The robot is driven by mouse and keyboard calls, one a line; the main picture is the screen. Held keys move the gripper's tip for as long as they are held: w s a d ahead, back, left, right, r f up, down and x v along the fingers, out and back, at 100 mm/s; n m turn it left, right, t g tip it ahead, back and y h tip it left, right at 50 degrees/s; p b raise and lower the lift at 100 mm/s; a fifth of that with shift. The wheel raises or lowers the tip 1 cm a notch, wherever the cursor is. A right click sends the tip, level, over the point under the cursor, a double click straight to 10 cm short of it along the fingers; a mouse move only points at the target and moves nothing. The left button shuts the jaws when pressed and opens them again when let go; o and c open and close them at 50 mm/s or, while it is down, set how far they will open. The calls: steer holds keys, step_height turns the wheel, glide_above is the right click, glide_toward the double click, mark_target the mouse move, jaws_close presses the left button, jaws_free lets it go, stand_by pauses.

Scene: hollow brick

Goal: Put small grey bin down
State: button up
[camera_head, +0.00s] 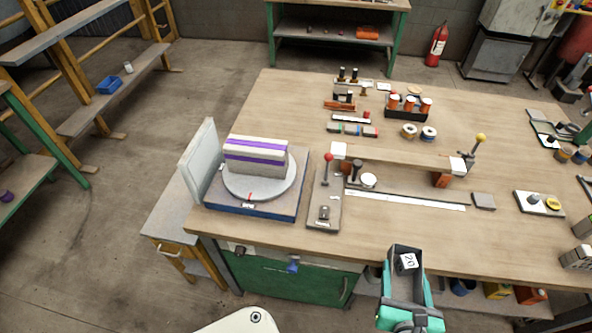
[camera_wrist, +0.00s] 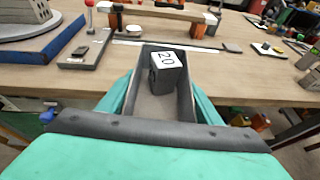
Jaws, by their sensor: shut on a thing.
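The small grey bin (camera_head: 395,284) is in my gripper (camera_head: 408,300), at the front edge of the workbench. In the wrist view the bin (camera_wrist: 139,82) sits between the teal fingers (camera_wrist: 160,105), its open top facing up. A dark block with a white top marked "20" (camera_head: 407,262) lies inside the bin; it also shows in the wrist view (camera_wrist: 167,70). My gripper is shut on the bin. The bin's underside is hidden, so I cannot tell whether it touches the bench.
The wooden workbench (camera_head: 400,238) has clear room just beyond the bin. A turntable (camera_head: 262,188) with a striped brick (camera_head: 255,157) stands at the left. A raised bridge (camera_head: 400,157), a grey block (camera_head: 483,201) and a small plate with a knob (camera_head: 538,204) lie further back.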

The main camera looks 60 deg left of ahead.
steer(key=w+d+f+m+t+h, duration=0.1)
steer(key=d+f+m+h, duration=0.2)
steer(key=f, duration=0.8)
steer(key=w+d+f+m+t+h, duration=0.1)
steer(key=w+d+f+m+h, duration=0.1)
steer(key=d+f, duration=0.4)
steer(key=w+d+f+m+t+h, duration=0.1)
steer(key=d+f+m+h, duration=0.3)
steer(key=f, duration=1.1)
steer(key=shift+w+d+f+t+h, duration=0.35)
steer(key=shift+d+t+h, duration=0.15)
steer(key=shift+d, duration=0.2)
steer(key=shift+w+r, duration=0.1)
